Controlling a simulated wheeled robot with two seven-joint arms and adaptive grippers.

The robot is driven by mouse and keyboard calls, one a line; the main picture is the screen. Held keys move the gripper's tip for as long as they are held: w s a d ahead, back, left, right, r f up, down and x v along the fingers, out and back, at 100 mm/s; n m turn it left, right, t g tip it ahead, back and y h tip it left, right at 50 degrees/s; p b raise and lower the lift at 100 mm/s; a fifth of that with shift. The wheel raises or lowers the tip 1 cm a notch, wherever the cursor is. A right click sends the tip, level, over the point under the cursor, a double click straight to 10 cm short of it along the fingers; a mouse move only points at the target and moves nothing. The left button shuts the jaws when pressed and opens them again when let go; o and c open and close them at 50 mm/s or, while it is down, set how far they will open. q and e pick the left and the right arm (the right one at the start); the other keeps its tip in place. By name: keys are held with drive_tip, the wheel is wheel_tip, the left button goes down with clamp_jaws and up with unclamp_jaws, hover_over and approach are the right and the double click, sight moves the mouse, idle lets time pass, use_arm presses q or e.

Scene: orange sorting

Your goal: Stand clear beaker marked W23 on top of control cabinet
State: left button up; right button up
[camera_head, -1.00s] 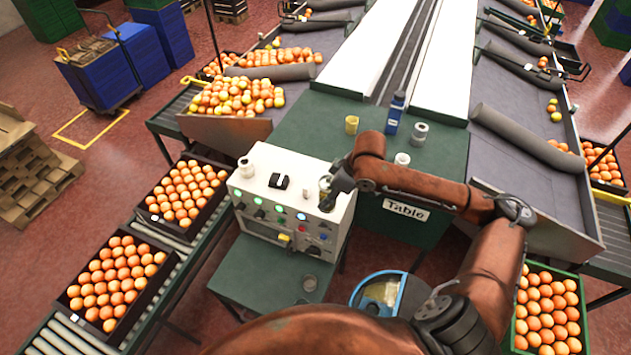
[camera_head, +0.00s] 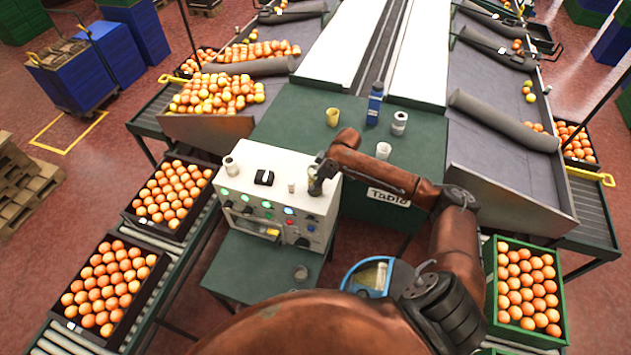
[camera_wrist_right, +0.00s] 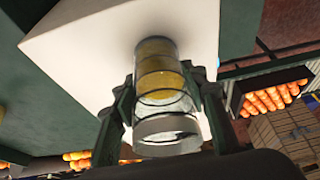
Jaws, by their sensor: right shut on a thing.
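My right gripper (camera_head: 318,183) is shut on a clear beaker (camera_wrist_right: 165,95), over the right part of the control cabinet's white top. In the right wrist view the beaker lies between the two fingers, with yellow showing in or through it and the white top (camera_wrist_right: 90,50) behind it. I cannot tell whether its base touches the top, and no marking is readable. The control cabinet (camera_head: 258,207) has knobs and lit buttons on its front. My left gripper is not in view.
On the cabinet top are a pale cup-like piece (camera_head: 230,167), a black switch (camera_head: 264,178) and a small pale piece (camera_head: 291,187). The green table (camera_head: 290,125) behind holds a yellow cup (camera_head: 333,117), blue bottle (camera_head: 374,105), grey container (camera_head: 399,122) and white cup (camera_head: 383,150). Orange crates stand both sides.

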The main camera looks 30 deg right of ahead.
drive_tip(key=shift+f, duration=0.25)
drive_tip(key=o, duration=1.4)
drive_tip(key=shift+f, duration=0.15)
drive_tip(key=b+v, duration=0.2)
drive_tip(key=v, duration=1)
